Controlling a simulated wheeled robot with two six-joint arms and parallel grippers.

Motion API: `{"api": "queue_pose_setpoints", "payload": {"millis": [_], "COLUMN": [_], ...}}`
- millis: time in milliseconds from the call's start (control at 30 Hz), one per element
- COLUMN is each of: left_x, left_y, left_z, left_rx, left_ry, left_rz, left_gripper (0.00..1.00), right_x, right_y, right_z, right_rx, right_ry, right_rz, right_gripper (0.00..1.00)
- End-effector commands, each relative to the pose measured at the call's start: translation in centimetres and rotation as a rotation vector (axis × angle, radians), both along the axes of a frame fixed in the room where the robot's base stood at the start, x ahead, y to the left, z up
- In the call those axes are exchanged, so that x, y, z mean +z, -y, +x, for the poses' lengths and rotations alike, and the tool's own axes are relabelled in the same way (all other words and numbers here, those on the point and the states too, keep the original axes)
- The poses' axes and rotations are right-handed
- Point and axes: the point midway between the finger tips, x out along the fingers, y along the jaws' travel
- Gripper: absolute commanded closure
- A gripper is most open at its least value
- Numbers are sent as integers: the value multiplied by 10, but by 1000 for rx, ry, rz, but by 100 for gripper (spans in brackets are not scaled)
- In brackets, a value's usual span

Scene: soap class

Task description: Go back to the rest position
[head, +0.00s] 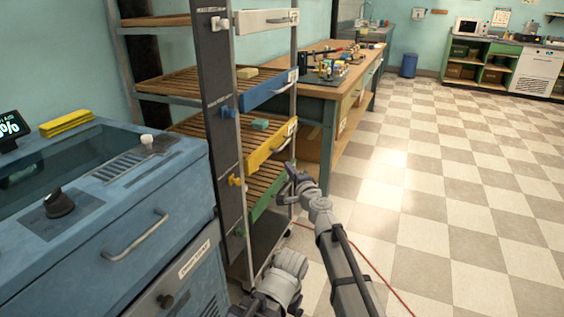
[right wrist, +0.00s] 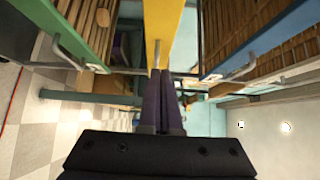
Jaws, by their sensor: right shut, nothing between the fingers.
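My right gripper (head: 290,172) is in front of the drying rack (head: 220,100), close to its yellow (head: 265,152) and green (head: 264,202) tray fronts. In the right wrist view its two dark fingers (right wrist: 160,75) are shut together and empty. Their tips lie close to the yellow tray front (right wrist: 164,25) and its handle; whether they touch it, I cannot tell. The green front (right wrist: 92,25) is on the left there and the blue one (right wrist: 245,50) on the right. My left gripper is not in view.
A teal block (head: 260,124) and a tan block (head: 247,73) lie on rack slats. A blue cabinet machine (head: 120,215) with a handle and knob stands at left, with a yellow stack (head: 66,123) on it. A wooden workbench (head: 325,88) is behind. The checkered floor (head: 440,180) at right is clear.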

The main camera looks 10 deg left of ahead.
Motion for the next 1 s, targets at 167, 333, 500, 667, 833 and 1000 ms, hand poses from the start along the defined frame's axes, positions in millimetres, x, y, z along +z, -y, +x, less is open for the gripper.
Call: {"api": "queue_pose_setpoints", "payload": {"millis": [167, 333, 500, 667, 833, 1000], "left_x": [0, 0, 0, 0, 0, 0], "left_y": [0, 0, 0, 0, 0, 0], "left_z": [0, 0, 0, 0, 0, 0], "left_rx": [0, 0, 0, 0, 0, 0], "left_ry": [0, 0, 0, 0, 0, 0], "left_rz": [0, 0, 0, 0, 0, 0], "left_gripper": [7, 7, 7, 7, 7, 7], "right_x": [0, -2, -25, -87, -159, -196], "right_y": [8, 9, 10, 32, 93, 151], "right_z": [-17, -22, -61, -123, -194, -245], "right_rx": [0, 18, 174, 397, 597, 703], "right_ry": [0, 7, 30, -41, -243, -444], "right_rz": [0, -29, -270, -634, -985, -1190], "right_gripper": [100, 100, 100, 100, 100, 100]}}
